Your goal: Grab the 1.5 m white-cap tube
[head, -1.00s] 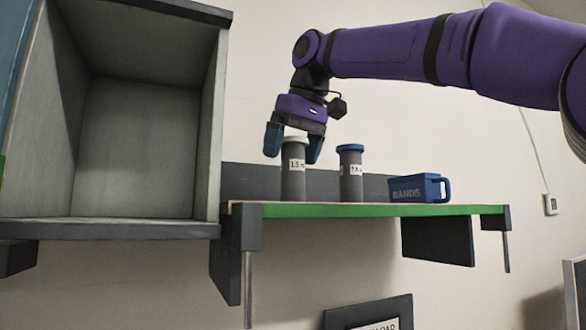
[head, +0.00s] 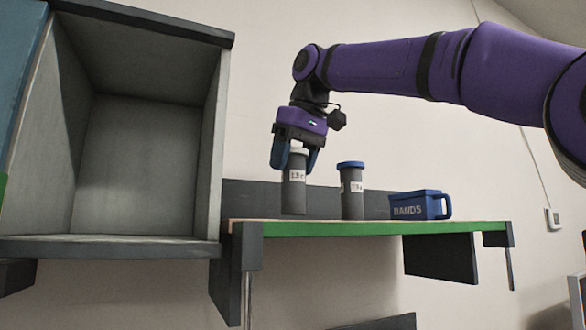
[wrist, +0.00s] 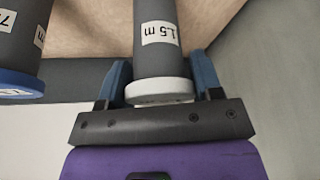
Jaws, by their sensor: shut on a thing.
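The grey tube with the white cap (head: 293,185) is upright near the left end of the green-edged shelf in the head view. Its base looks slightly above the shelf top. In the wrist view its label reads "1.5 m" on the tube (wrist: 160,35). My gripper (head: 295,160) is shut on this tube from above, with one blue finger on each side below the cap. The gripper (wrist: 160,85) also shows in the wrist view, its fingers flanking the white cap.
A grey blue-capped tube (head: 352,190) stands just right of the held tube. A blue "BANDS" bin (head: 420,205) stands farther right on the shelf (head: 380,229). An open grey cubby (head: 212,150) is close on the left.

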